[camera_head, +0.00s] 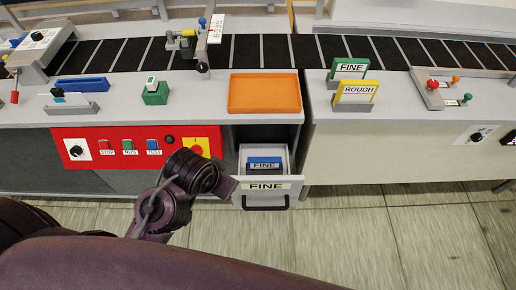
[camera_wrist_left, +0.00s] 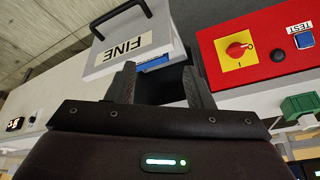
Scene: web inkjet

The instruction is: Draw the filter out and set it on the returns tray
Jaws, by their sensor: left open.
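The blue filter (camera_head: 264,161), labelled FINE, sits inside an open drawer (camera_head: 265,200) whose front also reads FINE. In the left wrist view a strip of the blue filter (camera_wrist_left: 153,63) shows behind the drawer front (camera_wrist_left: 112,60). An orange tray (camera_head: 264,93), which appears to be the returns tray, lies empty on the worktop above the drawer. My left gripper (camera_head: 232,186) is at the left side of the drawer; its fingers (camera_wrist_left: 162,85) are apart with nothing between them. The right gripper is not in view.
A red control panel (camera_head: 130,147) with a yellow switch plate (camera_head: 200,145) is left of the drawer. A green block (camera_head: 156,96) and FINE and ROUGH holders (camera_head: 354,91) stand on the worktops. A black handle (camera_head: 266,207) juts from the drawer front.

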